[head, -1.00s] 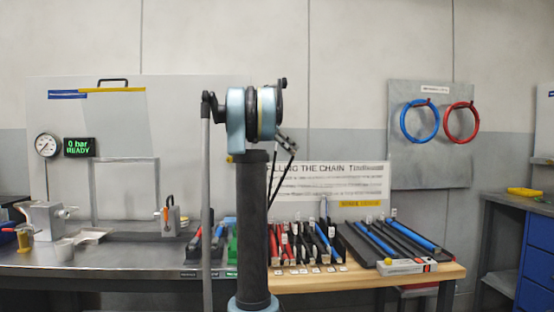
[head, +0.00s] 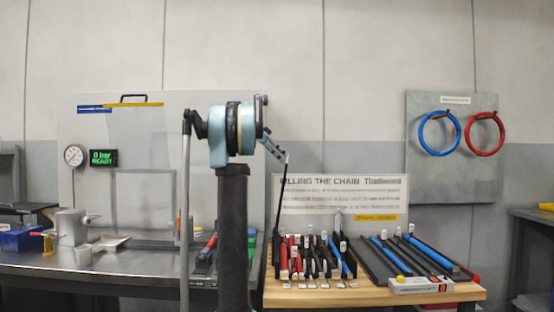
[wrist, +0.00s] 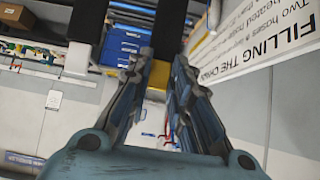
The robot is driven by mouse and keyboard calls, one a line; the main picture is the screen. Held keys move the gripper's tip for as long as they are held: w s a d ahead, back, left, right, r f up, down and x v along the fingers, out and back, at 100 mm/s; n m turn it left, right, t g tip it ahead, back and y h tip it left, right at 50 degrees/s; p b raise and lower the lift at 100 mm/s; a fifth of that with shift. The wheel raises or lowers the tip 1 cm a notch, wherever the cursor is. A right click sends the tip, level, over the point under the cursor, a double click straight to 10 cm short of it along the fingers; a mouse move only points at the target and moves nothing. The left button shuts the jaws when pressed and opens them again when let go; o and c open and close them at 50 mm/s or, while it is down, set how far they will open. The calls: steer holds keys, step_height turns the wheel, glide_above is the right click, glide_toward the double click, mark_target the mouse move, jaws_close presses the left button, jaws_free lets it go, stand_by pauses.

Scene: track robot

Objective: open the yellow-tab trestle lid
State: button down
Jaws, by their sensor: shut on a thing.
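In the wrist view, my gripper (wrist: 157,92) is shut on a yellow tab (wrist: 158,75). The tab is at the end of a long dark strip (wrist: 171,28), which looks like the trestle lid and runs away to the top of the picture. In the head view, my gripper (head: 275,147) is small and partly hidden by my arm. A thin dark bar (head: 281,200), probably the lid seen edge-on, slopes steeply down from the fingertips towards the bench. Its lower end and the trestle are hard to make out.
A wooden bench (head: 375,296) carries a rack of red, black and blue pieces (head: 312,258) and a dark tray (head: 365,262) with blue rods. A sign (head: 340,205) stands behind. A metal bench (head: 120,268) with fittings is on the left. Hoses hang on a grey panel (head: 455,170).

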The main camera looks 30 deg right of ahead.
steer(key=shift+w+f, duration=0.15)
steer(key=shift+w, duration=0.05)
steer(key=c, duration=1.4)
jaws_free()
steer(key=shift+w+f, duration=0.1)
steer(key=shift+w, duration=0.05)
steer(key=shift+c, duration=0.2)
steer(key=v, duration=1.2)
